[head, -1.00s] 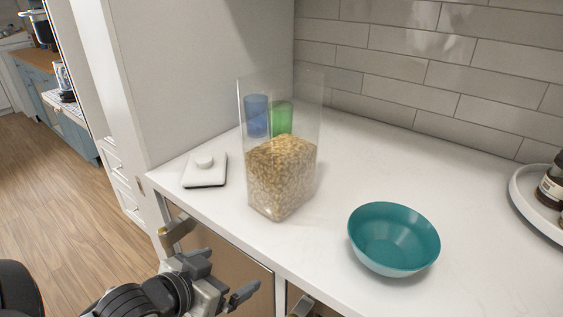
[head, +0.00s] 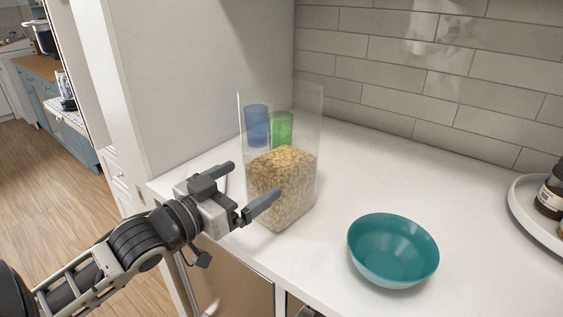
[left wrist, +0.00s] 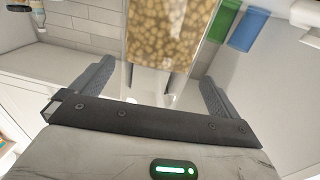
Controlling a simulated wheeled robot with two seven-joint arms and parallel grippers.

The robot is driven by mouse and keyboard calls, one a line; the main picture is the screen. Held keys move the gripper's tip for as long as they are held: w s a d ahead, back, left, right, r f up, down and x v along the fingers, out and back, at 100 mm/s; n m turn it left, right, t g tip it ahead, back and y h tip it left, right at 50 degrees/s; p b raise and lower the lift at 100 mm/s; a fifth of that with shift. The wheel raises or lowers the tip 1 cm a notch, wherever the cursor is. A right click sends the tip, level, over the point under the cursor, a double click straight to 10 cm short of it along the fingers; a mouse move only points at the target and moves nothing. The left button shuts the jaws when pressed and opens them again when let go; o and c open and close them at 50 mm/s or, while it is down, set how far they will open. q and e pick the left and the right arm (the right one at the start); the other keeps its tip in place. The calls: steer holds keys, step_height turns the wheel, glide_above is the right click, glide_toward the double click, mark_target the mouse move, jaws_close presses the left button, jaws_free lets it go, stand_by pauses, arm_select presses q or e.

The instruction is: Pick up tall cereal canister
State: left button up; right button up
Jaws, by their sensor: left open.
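The tall cereal canister (head: 283,178) is a clear, open-looking box with tan cereal in its lower half, standing upright on the white counter. It also shows in the left wrist view (left wrist: 172,32), ahead of the fingers. My left gripper (head: 248,187) is open and empty at the canister's front left side. In the left wrist view its two fingers (left wrist: 153,88) are spread wide, with the canister lying between their directions. I cannot tell whether a finger touches it. My right gripper is not in view.
A blue cup (head: 257,124) and a green cup (head: 281,128) show through the canister, behind it. A teal bowl (head: 392,250) stands to the right. A round white tray (head: 528,212) with jars is at the far right. My left arm mostly covers a small white object.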

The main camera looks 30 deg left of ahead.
arm_select(q)
steer(key=w+d+p, duration=0.1)
steer(key=w, duration=0.7)
steer(key=shift+d, duration=0.35)
steer(key=shift+f, duration=0.1)
steer(key=c, duration=1.1)
steer(key=shift+r, duration=0.2)
